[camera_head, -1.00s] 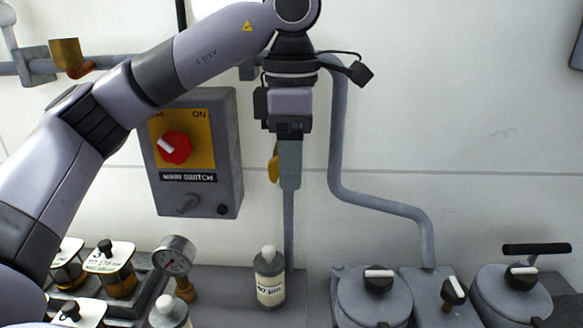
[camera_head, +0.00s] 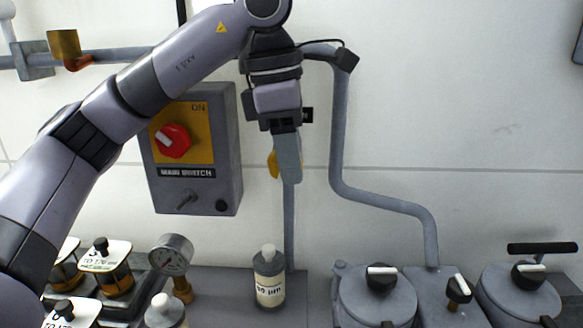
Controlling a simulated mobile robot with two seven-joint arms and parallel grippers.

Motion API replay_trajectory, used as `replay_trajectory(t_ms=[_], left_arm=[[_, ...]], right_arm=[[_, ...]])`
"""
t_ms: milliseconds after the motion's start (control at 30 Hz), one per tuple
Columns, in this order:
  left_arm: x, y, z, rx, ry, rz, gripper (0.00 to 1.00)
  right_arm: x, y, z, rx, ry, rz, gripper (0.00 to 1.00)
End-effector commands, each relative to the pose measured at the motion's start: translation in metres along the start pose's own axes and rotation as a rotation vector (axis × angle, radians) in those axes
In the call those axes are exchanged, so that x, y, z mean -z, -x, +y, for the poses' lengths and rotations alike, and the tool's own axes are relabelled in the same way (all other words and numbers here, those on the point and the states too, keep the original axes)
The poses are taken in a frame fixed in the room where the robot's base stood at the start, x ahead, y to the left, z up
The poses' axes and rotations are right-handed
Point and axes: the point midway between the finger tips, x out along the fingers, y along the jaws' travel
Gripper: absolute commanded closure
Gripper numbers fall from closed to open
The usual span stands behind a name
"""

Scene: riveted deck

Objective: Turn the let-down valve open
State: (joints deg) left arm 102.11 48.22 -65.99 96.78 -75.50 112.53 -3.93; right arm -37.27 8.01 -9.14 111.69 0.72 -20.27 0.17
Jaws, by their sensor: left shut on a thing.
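A yellow handle (camera_head: 272,164), seemingly that of the let-down valve, shows in the head view just left of my left gripper's fingers. It is at the thin grey vertical pipe (camera_head: 289,225) in front of the white wall. My left gripper (camera_head: 289,178) points down and is shut on the yellow handle. The fingers hide most of the handle and the valve body, so I cannot tell how far the valve is turned. My right gripper is not in view.
The main switch box (camera_head: 222,150) with a red knob is left of the gripper. A labelled bottle (camera_head: 268,285) stands below, with a pressure gauge (camera_head: 170,257) to its left. Lidded pots (camera_head: 375,300) stand at lower right. A bent pipe (camera_head: 340,150) runs close on the right.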

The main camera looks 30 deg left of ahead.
Motion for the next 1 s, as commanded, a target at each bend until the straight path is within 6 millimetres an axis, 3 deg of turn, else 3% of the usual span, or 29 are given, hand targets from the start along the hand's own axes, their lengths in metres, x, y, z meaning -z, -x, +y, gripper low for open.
replay_trajectory(t_ms=[33, 300, 767, 800, 833, 867, 1000], left_arm=[[0.002, -0.006, 0.0, -0.001, 0.001, -0.047, 0.98], [0.004, -0.003, 0.0, -0.001, 0.001, -0.259, 0.98], [0.003, 0.003, 0.0, -0.001, -0.001, -0.318, 0.98], [0.003, 0.003, 0.0, -0.001, -0.001, -0.318, 0.61], [0.003, 0.003, 0.0, -0.001, -0.001, -0.318, 0.51], [0.003, 0.003, 0.0, -0.001, -0.001, -0.317, 0.47], [0.003, 0.003, 0.0, -0.001, -0.001, -0.316, 0.47]], right_arm=[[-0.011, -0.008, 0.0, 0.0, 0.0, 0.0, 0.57], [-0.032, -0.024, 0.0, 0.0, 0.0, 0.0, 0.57], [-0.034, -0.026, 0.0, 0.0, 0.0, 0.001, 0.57], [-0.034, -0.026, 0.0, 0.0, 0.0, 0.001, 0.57], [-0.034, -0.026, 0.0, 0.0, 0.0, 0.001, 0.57], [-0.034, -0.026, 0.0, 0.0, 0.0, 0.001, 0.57], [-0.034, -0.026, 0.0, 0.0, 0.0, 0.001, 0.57]])
